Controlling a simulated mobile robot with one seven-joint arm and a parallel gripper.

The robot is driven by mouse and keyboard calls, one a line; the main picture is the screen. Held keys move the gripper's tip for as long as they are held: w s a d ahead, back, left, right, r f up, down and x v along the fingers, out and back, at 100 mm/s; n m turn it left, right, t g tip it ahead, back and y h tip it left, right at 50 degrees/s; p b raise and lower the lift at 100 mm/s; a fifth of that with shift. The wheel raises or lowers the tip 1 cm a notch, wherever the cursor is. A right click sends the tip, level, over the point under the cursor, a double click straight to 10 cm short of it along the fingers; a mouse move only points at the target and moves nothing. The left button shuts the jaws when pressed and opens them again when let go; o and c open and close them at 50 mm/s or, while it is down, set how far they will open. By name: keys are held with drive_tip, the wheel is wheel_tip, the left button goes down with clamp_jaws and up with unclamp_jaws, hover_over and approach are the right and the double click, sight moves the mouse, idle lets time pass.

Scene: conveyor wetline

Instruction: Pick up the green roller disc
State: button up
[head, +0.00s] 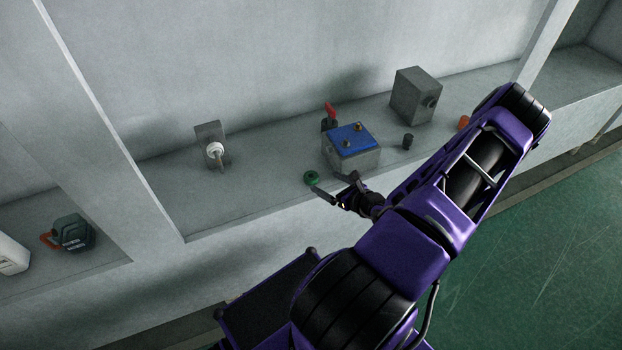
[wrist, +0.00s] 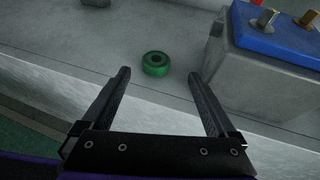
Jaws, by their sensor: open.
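The green roller disc (head: 312,178) lies flat on the grey ledge near its front edge, to the left of the blue-topped grey box. In the wrist view the disc (wrist: 155,64) shows whole, with a dark hole in its middle. My gripper (head: 338,186) is open and empty, close by the disc. In the wrist view its two fingers (wrist: 158,74) are spread wide and point toward the disc, which sits at about the level of the fingertips, between them and touching neither. Whether the fingers are above the disc's height is hard to tell.
A red-handled part (head: 330,116), a dark cylinder (head: 407,141), a grey block (head: 415,95) and an orange piece (head: 463,122) stand nearby.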

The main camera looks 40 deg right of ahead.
sight(314, 178)
drive_tip(key=x, duration=0.4)
drive_tip(key=b+x, duration=0.1)
drive_tip(key=x, duration=0.1)
drive_tip(key=shift+w+a+f, duration=0.2)
drive_tip(key=shift+a+f, duration=0.1)
drive_tip(key=c, duration=1.4)
drive_tip(key=shift+r, duration=0.1)
drive_tip(key=shift+c, duration=0.2)
